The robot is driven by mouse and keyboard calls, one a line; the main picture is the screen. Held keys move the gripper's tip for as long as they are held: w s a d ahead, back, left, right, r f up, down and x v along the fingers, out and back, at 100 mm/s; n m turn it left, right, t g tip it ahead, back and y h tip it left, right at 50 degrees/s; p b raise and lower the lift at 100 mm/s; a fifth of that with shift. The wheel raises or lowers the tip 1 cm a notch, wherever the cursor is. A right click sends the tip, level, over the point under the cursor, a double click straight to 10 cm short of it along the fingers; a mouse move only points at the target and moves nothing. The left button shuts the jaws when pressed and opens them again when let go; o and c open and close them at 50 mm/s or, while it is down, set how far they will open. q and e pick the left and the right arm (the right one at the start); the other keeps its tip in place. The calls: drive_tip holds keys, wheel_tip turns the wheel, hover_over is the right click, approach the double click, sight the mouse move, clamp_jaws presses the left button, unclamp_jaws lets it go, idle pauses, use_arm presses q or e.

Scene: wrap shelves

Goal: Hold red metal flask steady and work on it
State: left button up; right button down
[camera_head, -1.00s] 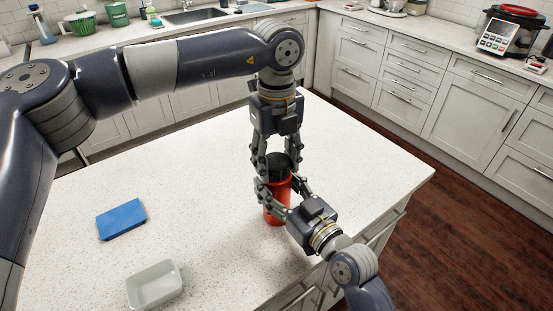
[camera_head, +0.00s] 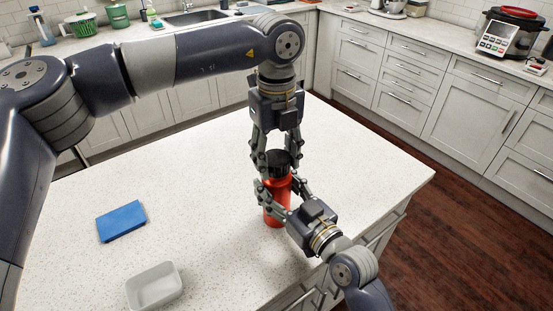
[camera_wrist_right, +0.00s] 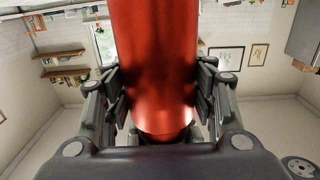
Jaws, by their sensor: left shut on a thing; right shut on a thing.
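The red metal flask (camera_head: 275,208) stands upright on the pale island counter, near its right front side. Its black cap (camera_head: 277,161) is on top. My left gripper (camera_head: 276,160) points straight down from above and is shut on the black cap. My right gripper (camera_head: 278,190) comes from the lower right and is shut on the red body below the cap. In the right wrist view the red flask (camera_wrist_right: 153,65) fills the middle between the fingers of my right gripper (camera_wrist_right: 160,105). The far side of the flask is hidden.
A blue flat block (camera_head: 121,221) and a white open dish (camera_head: 154,286) lie on the island counter (camera_head: 200,200), left of the flask. The counter around the flask is otherwise clear. Cabinets (camera_head: 420,85) and a back counter with a sink stand beyond.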

sight(277, 158)
use_arm(q)
drive_tip(key=shift+r, duration=0.45)
drive_tip(key=shift+r, duration=2)
use_arm(e)
drive_tip(key=c, duration=0.6)
unclamp_jaws()
drive_tip(key=v, duration=1.2)
